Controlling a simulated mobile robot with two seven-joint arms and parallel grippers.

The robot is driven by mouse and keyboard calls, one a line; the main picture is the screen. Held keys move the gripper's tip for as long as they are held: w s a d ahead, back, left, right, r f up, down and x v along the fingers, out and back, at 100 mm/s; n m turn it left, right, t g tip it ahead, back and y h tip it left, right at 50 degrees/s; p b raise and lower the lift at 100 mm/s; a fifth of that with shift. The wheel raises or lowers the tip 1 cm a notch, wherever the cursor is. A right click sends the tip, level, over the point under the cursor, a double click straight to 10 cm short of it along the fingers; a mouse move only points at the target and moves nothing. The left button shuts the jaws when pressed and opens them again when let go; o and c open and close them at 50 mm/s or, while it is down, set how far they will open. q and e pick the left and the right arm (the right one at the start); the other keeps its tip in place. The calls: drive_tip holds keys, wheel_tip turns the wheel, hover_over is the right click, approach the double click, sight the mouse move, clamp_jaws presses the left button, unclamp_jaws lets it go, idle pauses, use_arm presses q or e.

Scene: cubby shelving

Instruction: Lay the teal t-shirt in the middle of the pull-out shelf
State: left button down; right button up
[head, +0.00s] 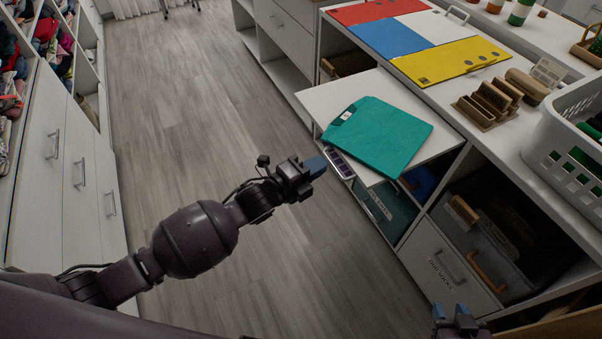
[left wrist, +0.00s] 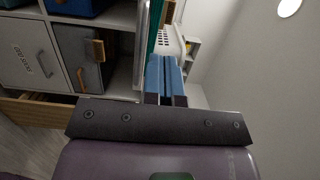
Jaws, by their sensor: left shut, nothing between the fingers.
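The teal t-shirt (head: 378,136) lies folded and flat on the white pull-out shelf (head: 318,101), over its middle and front part, with a small pale label at its left corner. One corner reaches close to the shelf's front edge. In the left wrist view a thin teal strip of it (left wrist: 153,28) shows beside the shelf's edge (left wrist: 141,50). My left gripper (head: 316,166) is shut and empty, just off the shelf's front left edge, apart from the shirt. Its blue fingers are together in the left wrist view (left wrist: 164,75). My right gripper (head: 451,314) is low at the bottom edge, its tips apart.
On the counter are red, blue, white and yellow panels (head: 449,62), wooden holders (head: 489,104) and a white basket (head: 572,130). Below the shelf are a teal bin (head: 385,207) and cubbies. Drawers (head: 60,150) line the left. The floor between (head: 200,110) is clear.

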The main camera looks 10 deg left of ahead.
sight(326, 137)
use_arm(q)
drive_tip(key=w, duration=0.2)
drive_tip(key=w+d, duration=0.1)
drive_tip(key=shift+w+d, duration=0.15)
drive_tip(key=shift+w, duration=0.2)
drive_tip(key=shift+w+b, duration=0.35)
drive_tip(key=shift+w, duration=0.5)
drive_tip(key=shift+w, duration=0.4)
drive_tip(key=w+b, duration=0.1)
drive_tip(key=w, duration=0.1)
drive_tip(key=shift+w+f, duration=0.15)
drive_tip(key=shift+w, duration=0.45)
